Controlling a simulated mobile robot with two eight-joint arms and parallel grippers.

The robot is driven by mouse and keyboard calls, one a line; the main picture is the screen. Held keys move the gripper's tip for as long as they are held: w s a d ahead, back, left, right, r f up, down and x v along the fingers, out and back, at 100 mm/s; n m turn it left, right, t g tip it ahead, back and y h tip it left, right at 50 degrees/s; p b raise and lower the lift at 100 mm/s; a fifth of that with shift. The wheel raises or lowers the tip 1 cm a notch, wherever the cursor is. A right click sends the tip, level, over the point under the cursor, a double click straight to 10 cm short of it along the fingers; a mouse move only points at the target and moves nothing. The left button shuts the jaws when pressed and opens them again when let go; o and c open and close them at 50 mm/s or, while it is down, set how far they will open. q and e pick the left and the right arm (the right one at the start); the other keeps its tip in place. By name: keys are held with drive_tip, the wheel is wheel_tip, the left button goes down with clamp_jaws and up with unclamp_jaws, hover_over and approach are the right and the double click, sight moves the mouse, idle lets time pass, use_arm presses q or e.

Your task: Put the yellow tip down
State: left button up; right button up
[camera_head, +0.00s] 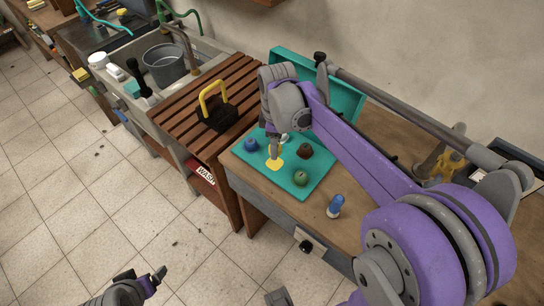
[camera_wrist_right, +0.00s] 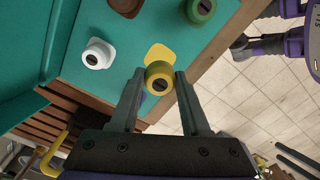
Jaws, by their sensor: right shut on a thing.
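The yellow tip (camera_wrist_right: 159,76) is between the fingers of my right gripper (camera_wrist_right: 158,80), which is shut on it. In the head view my right gripper (camera_head: 275,150) points down over the teal board, close to the yellow patch (camera_head: 274,164). In the wrist view the yellow patch (camera_wrist_right: 157,52) shows just beyond the tip; I cannot tell whether the tip touches the board. The teal board (camera_head: 285,183) lies on the wooden table. My left gripper (camera_head: 156,277) is low at the left, away from the table; its opening is unclear.
A blue tip (camera_head: 250,144), a brown tip (camera_head: 305,150), a green tip (camera_head: 300,178) and a white tip (camera_wrist_right: 98,54) stand around the yellow patch. A blue cylinder (camera_head: 335,206) stands on the table's front edge. A teal crate (camera_head: 345,91) is behind the board.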

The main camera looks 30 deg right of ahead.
sight(275, 163)
drive_tip(key=shift+f, duration=2.6)
drive_tip(key=shift+f+b, duration=0.2)
drive_tip(key=shift+b, duration=0.15)
drive_tip(key=o, duration=1)
